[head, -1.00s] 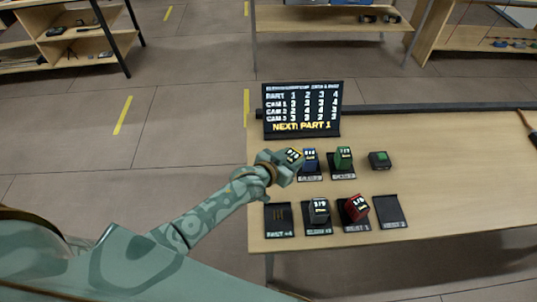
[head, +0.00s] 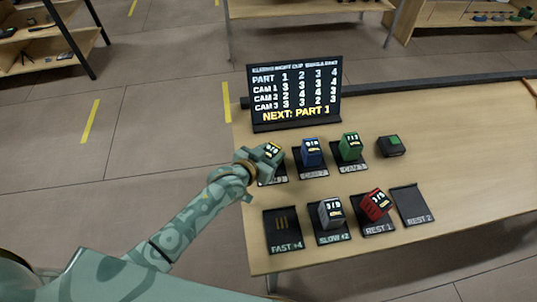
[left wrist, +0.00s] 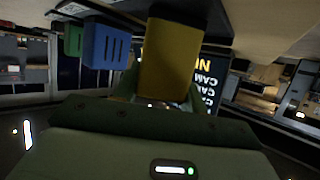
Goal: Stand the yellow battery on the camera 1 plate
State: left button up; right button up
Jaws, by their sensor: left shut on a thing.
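The yellow battery (head: 272,150) is between the fingers of my left gripper (head: 262,157), which is shut on it. It is at the leftmost back plate (head: 275,181), whose label is mostly hidden by the gripper. I cannot tell whether the battery touches that plate. In the left wrist view the yellow battery (left wrist: 170,55) fills the upper middle, with the blue battery (left wrist: 105,45) and green battery (left wrist: 73,40) to its left. My right gripper is not in view.
The blue battery (head: 312,152) and green battery (head: 350,146) stand on neighbouring plates. A dark green-topped block (head: 391,147) is further right. A board (head: 293,95) stands behind.

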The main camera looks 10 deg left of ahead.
pick_arm(q)
jog(key=shift+r, duration=0.15)
jog(key=shift+f, duration=0.2)
jog(key=o, duration=1.1)
jog(key=shift+o, duration=0.4)
jog(key=shift+r, duration=0.15)
jog(key=p+v, duration=0.3)
jog(key=v, duration=0.9)
jog(key=shift+p, duration=0.4)
jog(key=shift+s, duration=0.1)
